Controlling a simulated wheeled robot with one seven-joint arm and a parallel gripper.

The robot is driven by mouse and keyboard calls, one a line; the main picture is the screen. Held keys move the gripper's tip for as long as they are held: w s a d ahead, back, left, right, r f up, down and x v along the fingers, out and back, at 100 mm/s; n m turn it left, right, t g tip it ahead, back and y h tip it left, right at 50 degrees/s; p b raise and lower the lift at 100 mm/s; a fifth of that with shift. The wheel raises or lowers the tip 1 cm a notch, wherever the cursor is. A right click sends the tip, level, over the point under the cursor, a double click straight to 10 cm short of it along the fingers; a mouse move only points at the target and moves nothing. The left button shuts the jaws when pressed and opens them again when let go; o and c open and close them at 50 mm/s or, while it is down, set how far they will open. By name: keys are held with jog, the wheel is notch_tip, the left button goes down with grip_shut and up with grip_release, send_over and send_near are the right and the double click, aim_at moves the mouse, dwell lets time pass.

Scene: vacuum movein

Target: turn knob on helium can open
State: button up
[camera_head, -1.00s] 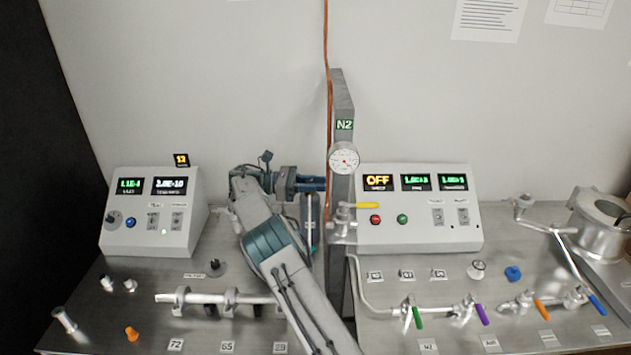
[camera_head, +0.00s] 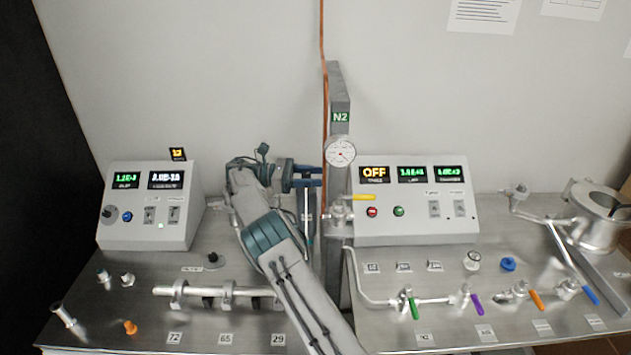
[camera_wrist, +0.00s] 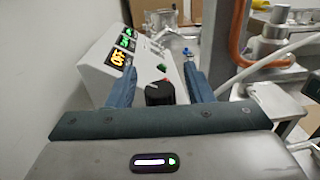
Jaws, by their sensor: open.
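My gripper (camera_head: 316,176) points right beside the grey N2 post in the head view. In the wrist view my gripper (camera_wrist: 160,70) is open, with one blue finger on each side. A black knob (camera_wrist: 159,93) with a small red mark shows between the fingers, with a visible gap on each side. What the knob is mounted on is hidden by my gripper's body. I cannot make out a helium can in the head view.
The N2 post (camera_head: 340,105) carries a round gauge (camera_head: 340,152) and a yellow-handled valve (camera_head: 363,197). A control box with an OFF display (camera_head: 374,174) stands right of it, another box (camera_head: 150,222) at left. A pipe (camera_head: 215,292) lies in front.

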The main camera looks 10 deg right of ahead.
jog(key=shift+n+t+b, duration=0.6)
jog(key=shift+t+b, duration=0.1)
jog(key=shift+t, duration=0.2)
